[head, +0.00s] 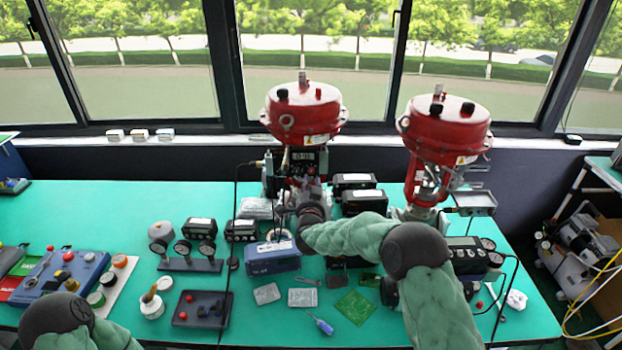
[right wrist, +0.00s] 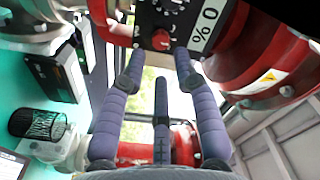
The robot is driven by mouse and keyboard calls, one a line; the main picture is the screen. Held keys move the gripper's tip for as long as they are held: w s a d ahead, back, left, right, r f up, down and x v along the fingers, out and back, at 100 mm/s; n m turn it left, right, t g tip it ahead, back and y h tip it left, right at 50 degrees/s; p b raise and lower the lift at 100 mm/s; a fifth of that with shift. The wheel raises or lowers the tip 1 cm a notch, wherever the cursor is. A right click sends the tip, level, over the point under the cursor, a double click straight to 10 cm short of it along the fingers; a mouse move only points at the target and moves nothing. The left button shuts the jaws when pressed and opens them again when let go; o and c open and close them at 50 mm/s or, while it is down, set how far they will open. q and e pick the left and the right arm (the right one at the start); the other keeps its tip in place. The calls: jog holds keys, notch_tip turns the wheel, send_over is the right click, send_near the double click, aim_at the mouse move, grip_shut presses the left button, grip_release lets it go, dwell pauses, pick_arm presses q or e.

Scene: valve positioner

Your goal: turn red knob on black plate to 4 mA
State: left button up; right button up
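The red knob (right wrist: 162,40) sits on a black plate (right wrist: 150,18) at the top of the right wrist view. White marks on the plate are too small to read. A white label reading "0 %" (right wrist: 207,25), turned over in this view, is beside the knob. My right gripper (right wrist: 158,68) is open, its purple fingers pointing at the plate, with the knob just beyond and between the fingertips; I see no clear contact. In the head view my right gripper (head: 304,192) is in front of the left red actuator (head: 303,108) and largely hides the knob. My left gripper is out of view.
A second red actuator (head: 444,128) stands to the right. Black boxes (head: 363,200), a blue box (head: 272,258) and gauges (head: 184,248) crowd the green table (head: 120,215). A blue screwdriver (head: 320,323) lies in front. The table's back left is clear.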

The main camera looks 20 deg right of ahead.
jog(key=v, duration=0.6)
jog(key=shift+s, duration=0.2)
jog(key=shift+r, duration=0.1)
